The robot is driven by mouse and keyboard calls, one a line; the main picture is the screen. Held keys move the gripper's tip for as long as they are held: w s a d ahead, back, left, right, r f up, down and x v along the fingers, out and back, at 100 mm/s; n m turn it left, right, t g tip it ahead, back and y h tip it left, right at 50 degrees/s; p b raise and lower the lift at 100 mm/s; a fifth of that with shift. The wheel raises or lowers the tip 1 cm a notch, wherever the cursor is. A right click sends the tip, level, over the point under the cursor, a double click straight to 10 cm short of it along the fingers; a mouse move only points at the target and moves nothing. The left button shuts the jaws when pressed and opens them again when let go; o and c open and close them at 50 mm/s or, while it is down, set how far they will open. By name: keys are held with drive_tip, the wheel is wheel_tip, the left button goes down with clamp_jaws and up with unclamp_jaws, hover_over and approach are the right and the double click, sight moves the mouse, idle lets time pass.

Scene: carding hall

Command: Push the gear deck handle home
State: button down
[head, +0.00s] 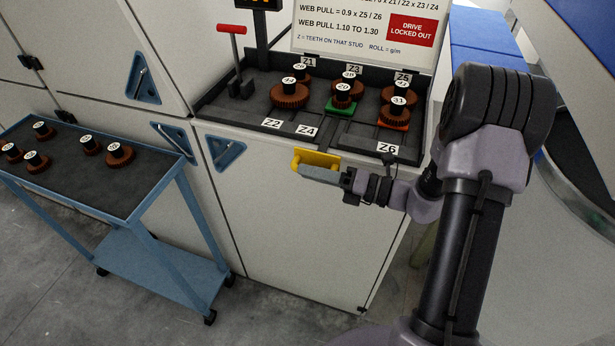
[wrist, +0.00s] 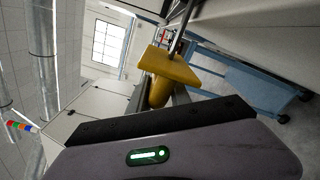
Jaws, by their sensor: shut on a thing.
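The gear deck (head: 235,112) is a dark tray on top of the white cabinet, with several brown gears standing on its studs. Its yellow handle (head: 318,157) is at the deck's front side, below the Z4 label. My gripper (head: 319,172) is shut on the handle, reaching it from the right. In the wrist view the yellow handle (wrist: 172,68) shows large beyond the dark jaw edge. The jaws hide part of the handle. I cannot tell from these views how far out the deck stands.
A red-topped lever (head: 232,40) stands at the deck's left end. A sign (head: 365,25) behind reads "drive locked out". A blue trolley (head: 160,190) with several gears stands at the left. Floor is clear between trolley and cabinet front (head: 300,230).

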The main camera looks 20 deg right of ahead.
drive_tip(key=shift+w+d+r, duration=0.25)
drive_tip(key=shift+w+d, duration=0.1)
drive_tip(key=shift+w, duration=0.1)
drive_tip(key=shift+w+d+r, duration=0.25)
drive_tip(key=shift+w+d, duration=0.05)
drive_tip(key=shift+w, duration=0.15)
drive_tip(key=c, duration=1.4)
unclamp_jaws()
drive_tip(key=shift+s+a, duration=0.1)
drive_tip(key=shift+o, duration=0.2)
drive_tip(key=shift+s, duration=0.1)
drive_tip(key=shift+f, duration=0.1)
drive_tip(key=shift+f, duration=0.15)
